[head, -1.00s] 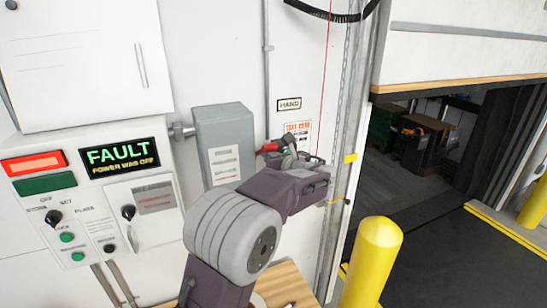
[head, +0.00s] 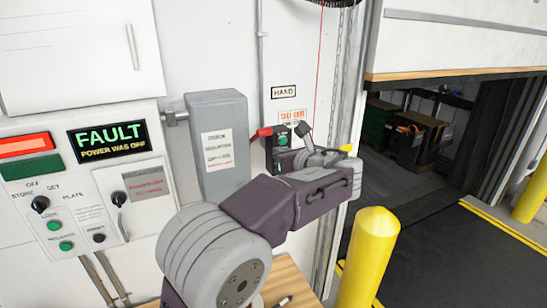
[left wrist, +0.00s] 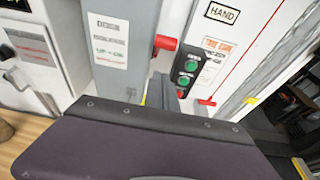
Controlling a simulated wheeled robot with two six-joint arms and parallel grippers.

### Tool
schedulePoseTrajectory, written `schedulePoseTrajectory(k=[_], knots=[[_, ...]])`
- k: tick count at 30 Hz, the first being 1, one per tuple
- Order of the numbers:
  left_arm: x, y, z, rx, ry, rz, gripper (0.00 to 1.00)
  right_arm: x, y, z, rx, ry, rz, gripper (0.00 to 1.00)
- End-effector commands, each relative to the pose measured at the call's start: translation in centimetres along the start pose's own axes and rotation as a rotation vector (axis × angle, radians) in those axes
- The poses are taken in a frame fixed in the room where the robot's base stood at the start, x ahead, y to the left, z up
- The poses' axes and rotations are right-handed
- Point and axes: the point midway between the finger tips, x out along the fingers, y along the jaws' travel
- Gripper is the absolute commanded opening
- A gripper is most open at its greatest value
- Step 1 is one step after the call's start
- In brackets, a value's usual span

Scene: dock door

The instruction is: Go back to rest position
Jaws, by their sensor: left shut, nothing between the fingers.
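My left arm rises from the bottom of the head view. Its gripper (head: 312,150) is in front of the white wall, by a small control box with green buttons (head: 283,140). The gripper is shut and empty. In the left wrist view, my dark wrist housing fills the bottom and hides most of the fingers. Beyond it are a grey box with a red handle (left wrist: 165,43) and the green-button box (left wrist: 186,72). I cannot tell whether the gripper touches anything. My right gripper is not in view.
A grey wall box (head: 218,135) stands left of the gripper, beside a panel reading FAULT (head: 108,140). A yellow bollard (head: 368,260) stands to the right. A wooden surface (head: 290,275) is below the arm. The dock door (head: 460,40) is partly raised over a dark opening.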

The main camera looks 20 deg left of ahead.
Motion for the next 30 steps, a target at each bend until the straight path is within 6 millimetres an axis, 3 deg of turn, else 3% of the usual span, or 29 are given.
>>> schedulePoseTrajectory(k=[5, 17, 20, 23, 26, 27, 30], knots=[[-0.9, 0.0, 0.1, 0.0, 0.002, 0.0, 0.0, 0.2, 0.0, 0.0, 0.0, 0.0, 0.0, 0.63], [-0.9, 0.0, 0.1, 0.001, 0.002, 0.0, 0.0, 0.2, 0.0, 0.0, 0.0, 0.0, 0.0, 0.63], [0.1, 0.9, -0.9, -0.008, 0.001, 0.022, 0.0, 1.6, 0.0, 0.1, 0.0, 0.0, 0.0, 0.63], [2.7, 4.5, -4.6, -0.011, 0.029, 0.1, 0.0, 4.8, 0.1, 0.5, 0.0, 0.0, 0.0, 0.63], [4.4, 8.2, -12.6, -0.026, 0.197, 0.17, 0.0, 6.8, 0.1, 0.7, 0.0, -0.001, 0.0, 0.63], [4.6, 9.4, -16.1, -0.07, 0.276, 0.194, 0.0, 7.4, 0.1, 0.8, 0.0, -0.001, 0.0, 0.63], [3.9, 12.1, -25.1, -0.249, 0.475, 0.277, 0.0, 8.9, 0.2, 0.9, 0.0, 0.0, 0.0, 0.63]])
